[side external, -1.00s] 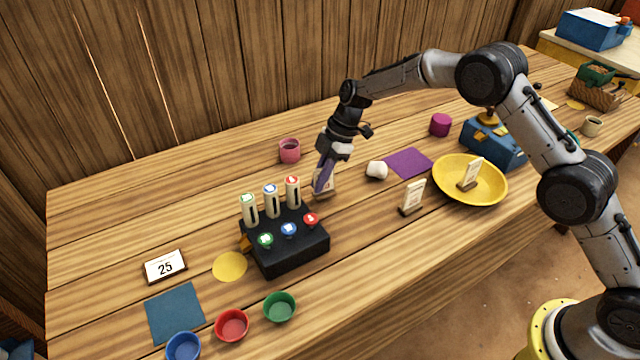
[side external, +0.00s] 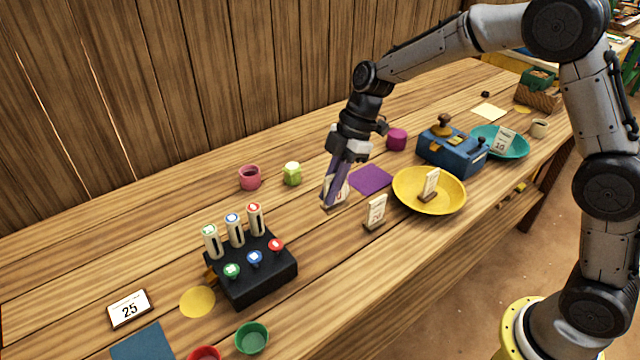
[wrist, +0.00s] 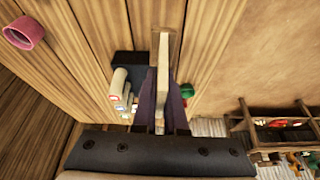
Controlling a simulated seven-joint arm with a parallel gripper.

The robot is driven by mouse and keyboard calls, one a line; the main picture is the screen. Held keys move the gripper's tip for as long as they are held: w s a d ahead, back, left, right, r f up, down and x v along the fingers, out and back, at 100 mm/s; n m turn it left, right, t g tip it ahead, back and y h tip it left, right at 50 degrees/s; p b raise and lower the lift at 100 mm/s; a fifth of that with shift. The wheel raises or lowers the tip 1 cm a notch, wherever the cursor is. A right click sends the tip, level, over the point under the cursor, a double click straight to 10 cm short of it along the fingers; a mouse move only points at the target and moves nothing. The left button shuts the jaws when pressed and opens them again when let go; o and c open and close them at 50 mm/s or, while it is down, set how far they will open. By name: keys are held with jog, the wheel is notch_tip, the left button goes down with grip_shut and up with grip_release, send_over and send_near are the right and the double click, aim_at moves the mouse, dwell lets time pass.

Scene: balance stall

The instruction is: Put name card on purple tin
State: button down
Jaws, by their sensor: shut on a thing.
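My gripper (side external: 334,194) is shut on a small upright card with a wooden foot (side external: 344,190), held low over the middle of the table. The wrist view shows this card (wrist: 163,72) edge-on between my purple fingers (wrist: 162,105). Its printed face is partly hidden by a finger, and I cannot tell whether its foot touches the table. The purple tin (side external: 397,140) stands behind and to the right of my gripper, beyond the purple mat (side external: 372,179), with nothing on it.
Another card (side external: 375,213) stands close to the right. A yellow bowl (side external: 405,199) with a card, a blue box (side external: 440,155) and a teal bowl (side external: 518,149) are farther right.

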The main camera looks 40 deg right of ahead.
jog(key=shift+s+d+r+m, duration=0.15)
jog(key=shift+s+m, duration=0.1)
jog(key=shift+m, duration=0.35)
jog(key=shift+w+d+m+t, duration=0.2)
jog(key=shift+m+t, duration=0.3)
jog(key=shift+m, duration=0.2)
jog(key=w+d+r+m+t+h, duration=0.2)
jog(key=w+d+m, duration=0.2)
jog(key=d+m, duration=0.3)
jog(key=w+d+r+m+t+h, duration=0.1)
jog(key=w+d+m+h, duration=0.1)
jog(key=w+d+m, duration=0.45)
jog(key=s+d+r+m+h, duration=0.1)
jog(key=d+m, duration=0.2)
jog(key=d, duration=0.9)
jog(key=s+d+r+m+h, duration=0.1)
jog(key=s+d+m, duration=0.1)
jog(key=d, duration=1)
send_over(396, 131)
notch_tip(396, 131, down, 9)
jog(key=shift+s+r, duration=0.1)
jog(key=shift+s, duration=0.05)
jog(key=shift+d+f, duration=0.1)
jog(key=shift+f, duration=0.15)
jog(key=shift+w+f, duration=0.2)
jog(key=shift+f, duration=1.45)
